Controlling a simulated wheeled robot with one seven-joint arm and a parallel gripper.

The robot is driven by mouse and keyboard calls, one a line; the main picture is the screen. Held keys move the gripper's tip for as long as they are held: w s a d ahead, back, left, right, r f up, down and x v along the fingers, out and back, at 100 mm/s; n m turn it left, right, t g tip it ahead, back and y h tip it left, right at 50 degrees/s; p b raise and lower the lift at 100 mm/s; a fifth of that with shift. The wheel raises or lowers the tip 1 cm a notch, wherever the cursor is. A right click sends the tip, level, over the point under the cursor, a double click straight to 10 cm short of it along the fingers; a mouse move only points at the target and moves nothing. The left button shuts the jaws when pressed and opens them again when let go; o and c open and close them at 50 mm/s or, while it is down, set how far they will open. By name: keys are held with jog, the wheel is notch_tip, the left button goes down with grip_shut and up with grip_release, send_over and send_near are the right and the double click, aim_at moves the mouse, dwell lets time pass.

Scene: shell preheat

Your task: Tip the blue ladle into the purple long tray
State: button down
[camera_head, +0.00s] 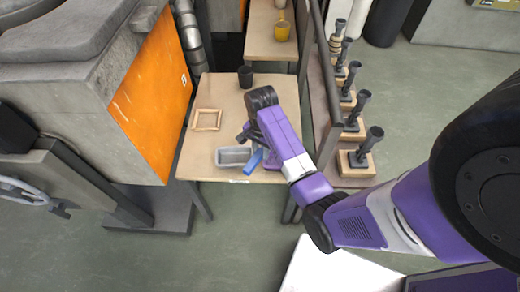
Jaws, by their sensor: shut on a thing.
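The blue ladle (253,162) shows as a short slanted blue piece at the front edge of the wooden table, right of a grey rectangular tray. Much of the ladle is hidden by my arm, so I cannot tell its bowl or its tilt. My gripper (248,139), small and dark beside the purple arm, is shut on the ladle. A purple patch (270,157) next to the ladle is partly covered by my arm; I cannot tell whether it is the purple long tray or part of my arm.
The grey tray (234,156) stands at the table's front. A square wooden frame (207,120) lies left and a dark cup (245,76) stands at the back. A rail (319,75) runs along the right. An orange-sided furnace block (153,96) stands close left.

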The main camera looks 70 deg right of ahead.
jog(key=shift+w+f+t+b, duration=0.1)
jog(key=shift+f+t+b, duration=0.5)
jog(key=shift+f, duration=0.55)
jog(key=shift+w+f+t+b, duration=0.1)
jog(key=shift+f+t+b, duration=0.3)
jog(key=shift+f+b, duration=0.55)
jog(key=shift+t+h+p, duration=0.3)
jog(key=shift+t+p, duration=0.2)
jog(key=shift+t, duration=0.7)
jog(key=shift+t, duration=0.3)
jog(key=shift+f+t+b, duration=0.1)
jog(key=shift+t+b, duration=0.5)
jog(key=shift+t, duration=0.6)
dwell(0.5)
jog(key=shift+s+f+t+h+b, duration=0.15)
jog(key=shift+t+h+b, duration=0.15)
jog(key=shift+t+b, duration=0.6)
dwell(1.1)
